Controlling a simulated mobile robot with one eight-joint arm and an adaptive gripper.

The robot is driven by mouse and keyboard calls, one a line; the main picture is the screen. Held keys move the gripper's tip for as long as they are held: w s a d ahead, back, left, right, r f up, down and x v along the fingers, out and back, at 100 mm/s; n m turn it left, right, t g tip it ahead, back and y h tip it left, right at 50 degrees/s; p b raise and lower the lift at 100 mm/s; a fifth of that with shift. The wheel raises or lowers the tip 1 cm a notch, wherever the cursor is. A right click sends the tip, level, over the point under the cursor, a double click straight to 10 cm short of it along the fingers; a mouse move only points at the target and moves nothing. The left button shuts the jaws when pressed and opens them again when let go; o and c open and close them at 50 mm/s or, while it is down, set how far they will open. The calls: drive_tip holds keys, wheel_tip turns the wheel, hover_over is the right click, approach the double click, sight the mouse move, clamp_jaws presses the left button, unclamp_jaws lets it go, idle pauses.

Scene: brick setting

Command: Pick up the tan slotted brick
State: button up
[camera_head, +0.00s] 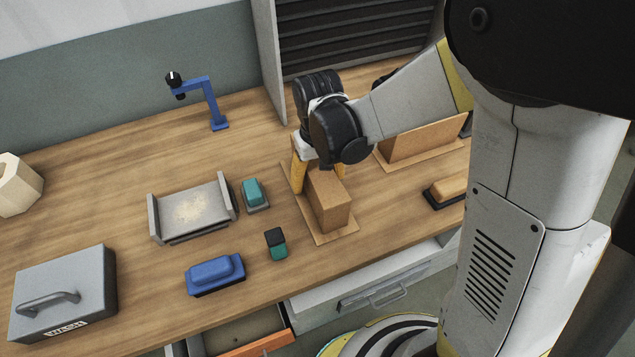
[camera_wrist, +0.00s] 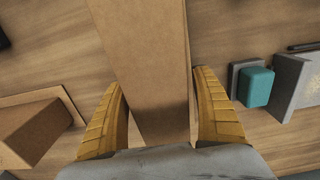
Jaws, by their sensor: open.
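A tan-brown rectangular brick (camera_head: 330,205) stands on a thin tan mat (camera_head: 338,237) in the middle of the bench. It also shows in the wrist view (camera_wrist: 150,55), running away between my fingers. No slot can be made out on it. My gripper (camera_head: 318,172) is over the brick's far end, with its yellow fingers pointing down. In the wrist view my gripper (camera_wrist: 158,105) is open, one finger on each side of the brick. A gap shows at the left finger; the right finger is very close, and contact cannot be told. My wrist hides part of the brick.
A second brown brick (camera_head: 425,138) stands to the right, partly behind my arm. A teal-topped block (camera_head: 253,191), a small black-and-green block (camera_head: 275,244), a grey tray (camera_head: 190,208) and a blue block (camera_head: 215,272) are to the left. A grey panel (camera_head: 268,60) stands behind.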

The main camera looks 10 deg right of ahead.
drive_tip(key=shift+r, duration=0.1)
drive_tip(key=c, duration=1.5)
drive_tip(key=shift+r, duration=0.1)
